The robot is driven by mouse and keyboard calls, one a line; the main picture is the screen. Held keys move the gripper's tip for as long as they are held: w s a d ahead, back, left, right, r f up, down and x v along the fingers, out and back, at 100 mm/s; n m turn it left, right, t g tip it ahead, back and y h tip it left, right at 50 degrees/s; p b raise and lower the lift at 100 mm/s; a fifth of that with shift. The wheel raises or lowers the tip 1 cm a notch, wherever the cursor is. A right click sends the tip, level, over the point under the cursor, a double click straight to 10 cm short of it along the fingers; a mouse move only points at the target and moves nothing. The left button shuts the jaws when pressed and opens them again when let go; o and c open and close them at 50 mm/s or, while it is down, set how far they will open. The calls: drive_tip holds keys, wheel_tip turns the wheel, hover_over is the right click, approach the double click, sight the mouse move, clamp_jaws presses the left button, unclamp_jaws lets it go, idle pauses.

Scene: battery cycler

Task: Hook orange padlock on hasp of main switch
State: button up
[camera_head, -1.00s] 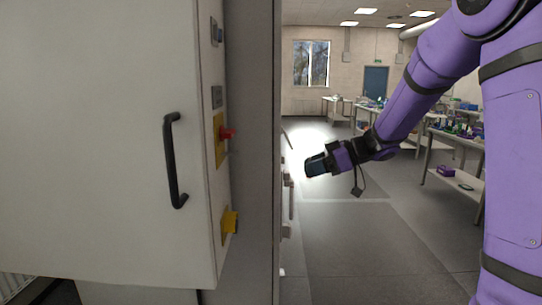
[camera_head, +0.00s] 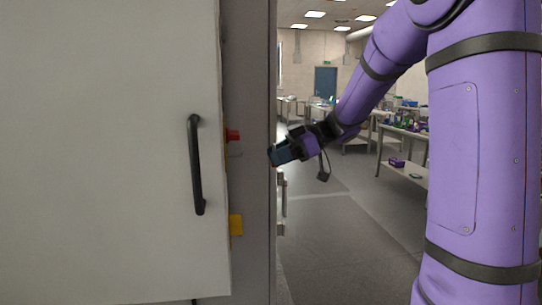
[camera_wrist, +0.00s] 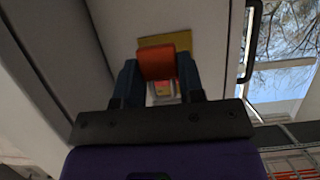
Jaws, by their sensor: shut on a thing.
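My gripper (camera_wrist: 158,82) is shut on the orange padlock (camera_wrist: 158,63), with a dark finger on each side of it in the wrist view. A yellow plate (camera_wrist: 178,40) on a pale panel shows just beyond the padlock; I cannot tell whether they touch. The padlock's shackle is not clearly visible. In the head view my gripper (camera_head: 279,155) is beside the right edge of the grey cabinet, and the padlock cannot be made out. A red knob (camera_head: 233,135), perhaps the main switch, sticks out from the cabinet's side. The hasp cannot be made out.
The pale cabinet door (camera_head: 110,150) with a black handle (camera_head: 195,165) fills the left of the head view. A yellow part (camera_head: 236,225) sits low on its side. Benches (camera_head: 405,170) stand at the back right, with clear floor (camera_head: 330,250) before them.

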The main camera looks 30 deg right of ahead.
drive_tip(key=shift+w+a+f, duration=0.1)
drive_tip(key=shift+w+a, duration=0.4)
drive_tip(key=shift+a, duration=1.05)
drive_tip(key=shift+w+a+f, duration=0.1)
drive_tip(key=shift+w+a, duration=0.4)
drive_tip(key=shift+a, duration=1)
drive_tip(key=shift+w+a, duration=0.5)
drive_tip(key=shift+a, duration=1.05)
drive_tip(key=shift+f, duration=0.5)
drive_tip(key=o, duration=1.1)
drive_tip(key=shift+a, duration=0.1)
